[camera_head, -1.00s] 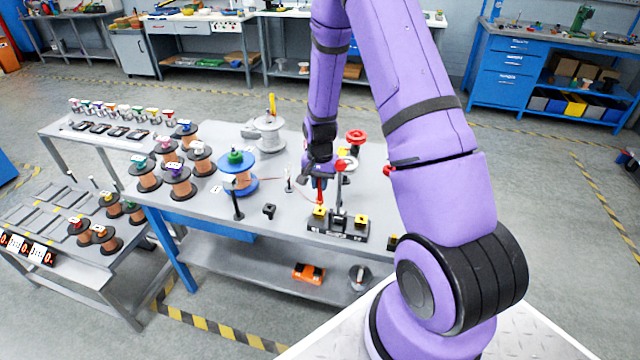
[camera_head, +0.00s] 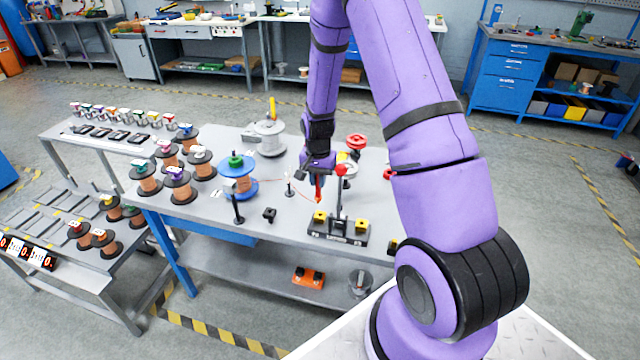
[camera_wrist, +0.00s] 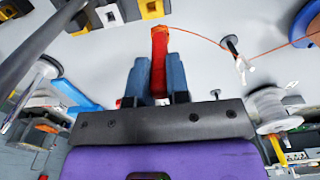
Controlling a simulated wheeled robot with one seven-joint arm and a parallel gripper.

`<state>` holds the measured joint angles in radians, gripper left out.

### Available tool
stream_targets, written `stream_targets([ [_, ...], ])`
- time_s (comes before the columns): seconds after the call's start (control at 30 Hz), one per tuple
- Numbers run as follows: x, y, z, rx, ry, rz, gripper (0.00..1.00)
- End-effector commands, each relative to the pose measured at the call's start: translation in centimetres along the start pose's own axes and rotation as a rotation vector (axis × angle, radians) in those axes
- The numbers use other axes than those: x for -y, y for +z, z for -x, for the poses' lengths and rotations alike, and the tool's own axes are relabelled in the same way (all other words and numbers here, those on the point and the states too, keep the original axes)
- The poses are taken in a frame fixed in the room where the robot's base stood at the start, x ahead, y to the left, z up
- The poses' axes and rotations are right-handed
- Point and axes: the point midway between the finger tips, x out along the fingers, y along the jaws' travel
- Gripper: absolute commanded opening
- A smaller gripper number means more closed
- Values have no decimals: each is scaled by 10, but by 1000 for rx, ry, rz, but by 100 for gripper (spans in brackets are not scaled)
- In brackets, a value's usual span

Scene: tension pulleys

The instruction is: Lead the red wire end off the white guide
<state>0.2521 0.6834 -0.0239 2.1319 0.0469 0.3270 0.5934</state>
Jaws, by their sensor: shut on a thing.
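My gripper (camera_wrist: 158,85) is shut on the red wire end (camera_wrist: 159,48), a red stick-like piece between its blue fingers. In the head view the red end (camera_head: 319,189) hangs above the table. A thin orange-red wire (camera_wrist: 195,36) leaves its tip and runs right past the white guide (camera_wrist: 241,65) towards the blue spool (camera_wrist: 305,24). In the head view the white guide (camera_head: 289,188) is a small post left of my gripper (camera_head: 318,178). I cannot tell whether the wire touches the guide. The blue spool with green top (camera_head: 238,178) stands further left.
A black block with yellow sockets (camera_head: 338,229) lies in front of my gripper. A post with a red knob (camera_head: 341,172) stands close on the right. A grey spool (camera_head: 268,138) is behind; a black post (camera_head: 238,208) stands front left. Bare grey table (camera_head: 285,222) lies between.

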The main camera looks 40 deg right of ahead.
Motion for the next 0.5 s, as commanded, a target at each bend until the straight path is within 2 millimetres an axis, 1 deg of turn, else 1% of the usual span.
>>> stream_targets([
  [0.5, 36, -47, 23, -2, -1, 1, 0],
])
